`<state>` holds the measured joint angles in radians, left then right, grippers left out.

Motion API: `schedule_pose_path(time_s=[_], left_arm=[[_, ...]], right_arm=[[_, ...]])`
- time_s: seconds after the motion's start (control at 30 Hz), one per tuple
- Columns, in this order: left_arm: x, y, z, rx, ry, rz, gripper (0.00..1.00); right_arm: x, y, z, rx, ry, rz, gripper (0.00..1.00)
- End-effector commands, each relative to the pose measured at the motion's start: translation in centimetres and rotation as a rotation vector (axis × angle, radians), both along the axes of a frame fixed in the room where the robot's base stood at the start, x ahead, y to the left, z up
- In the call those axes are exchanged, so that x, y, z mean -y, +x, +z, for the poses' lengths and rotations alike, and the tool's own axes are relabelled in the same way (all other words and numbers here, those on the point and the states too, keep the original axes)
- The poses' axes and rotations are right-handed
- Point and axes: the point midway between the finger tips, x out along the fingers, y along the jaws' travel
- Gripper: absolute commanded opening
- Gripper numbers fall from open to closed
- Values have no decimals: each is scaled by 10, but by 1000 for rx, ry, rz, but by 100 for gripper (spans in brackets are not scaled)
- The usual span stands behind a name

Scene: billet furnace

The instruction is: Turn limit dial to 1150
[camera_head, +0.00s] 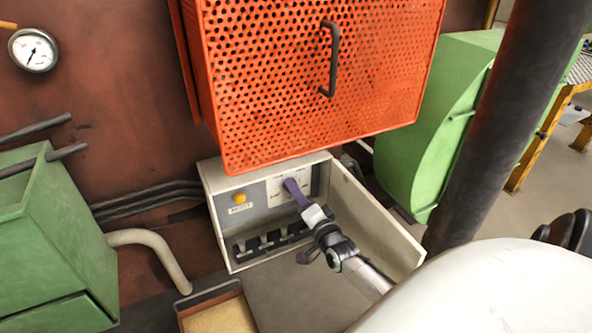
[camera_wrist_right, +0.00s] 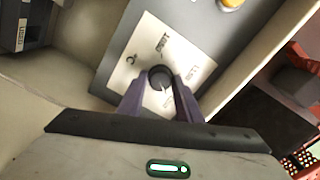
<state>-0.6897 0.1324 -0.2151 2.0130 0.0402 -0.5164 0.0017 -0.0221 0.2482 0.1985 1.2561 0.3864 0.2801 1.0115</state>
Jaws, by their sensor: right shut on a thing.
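The limit dial is a small round black knob (camera_wrist_right: 160,77) on a white label plate (camera_wrist_right: 145,50) in the right wrist view. The plate carries printed marks around the knob, too blurred to read surely. In the head view the plate (camera_head: 275,193) sits on the grey panel inside an open control box (camera_head: 222,233). My right gripper (camera_wrist_right: 161,92) has its purple fingers on either side of the knob, shut on it. In the head view the fingers (camera_head: 291,187) cover the knob. My left gripper is in neither view.
A yellow button (camera_head: 240,198) is left of the plate. An orange perforated guard (camera_head: 290,70) hangs just above the box. Black switches (camera_head: 270,240) line the box's bottom. A green cabinet (camera_head: 50,240) is at left.

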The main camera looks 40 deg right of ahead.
Motion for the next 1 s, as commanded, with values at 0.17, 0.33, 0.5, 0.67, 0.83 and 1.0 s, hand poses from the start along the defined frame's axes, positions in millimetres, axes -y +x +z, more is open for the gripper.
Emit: schedule_pose_path(time_s=[0.17,0.33,0.5,0.67,0.83,1.0], left_arm=[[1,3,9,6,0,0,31],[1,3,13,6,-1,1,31],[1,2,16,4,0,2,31],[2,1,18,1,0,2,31],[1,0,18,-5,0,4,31],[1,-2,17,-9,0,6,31]], right_arm=[[0,-1,1,-53,-158,-1,10],[0,-1,1,-101,-311,-1,10],[0,0,1,-150,-466,-1,10],[-1,0,1,-197,-610,0,10],[-1,0,1,-246,-765,0,10],[-1,0,0,-291,-912,0,10]])
